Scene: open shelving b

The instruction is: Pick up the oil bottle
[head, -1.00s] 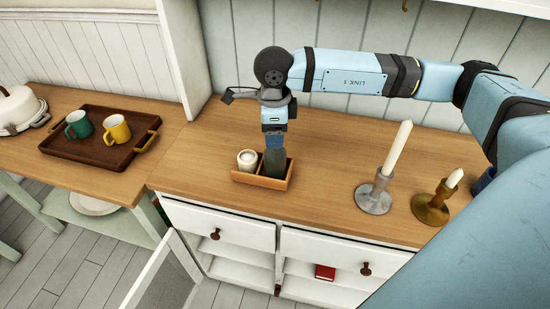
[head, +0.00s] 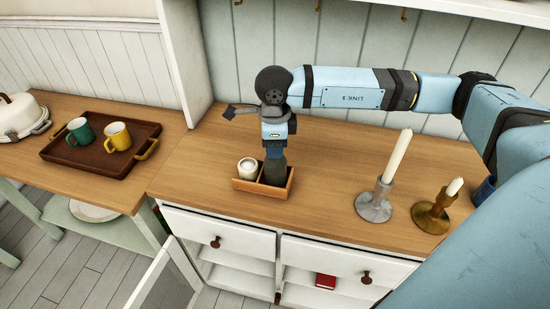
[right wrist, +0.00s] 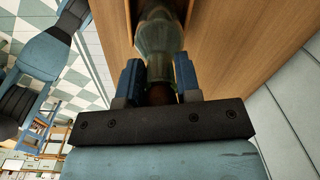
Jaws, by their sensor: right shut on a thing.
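The oil bottle (head: 275,172) is dark in the head view and stands upright in the right compartment of a small wooden caddy (head: 248,186). In the right wrist view the bottle (right wrist: 160,35) looks like greenish glass with a brown stopper. My right gripper (head: 274,149) is above the caddy, pointing down, shut on the bottle's upper part. In the right wrist view its two blue fingers (right wrist: 159,75) lie on either side of the neck. I cannot tell whether the bottle's base touches the caddy floor. My left gripper is not in view.
A white jar (head: 247,168) stands in the caddy's left compartment, close to the bottle. A silver candlestick (head: 374,206) and a brass one (head: 432,217) stand to the right. A dark tray (head: 85,157) with two mugs is at left. The counter between caddy and candlesticks is clear.

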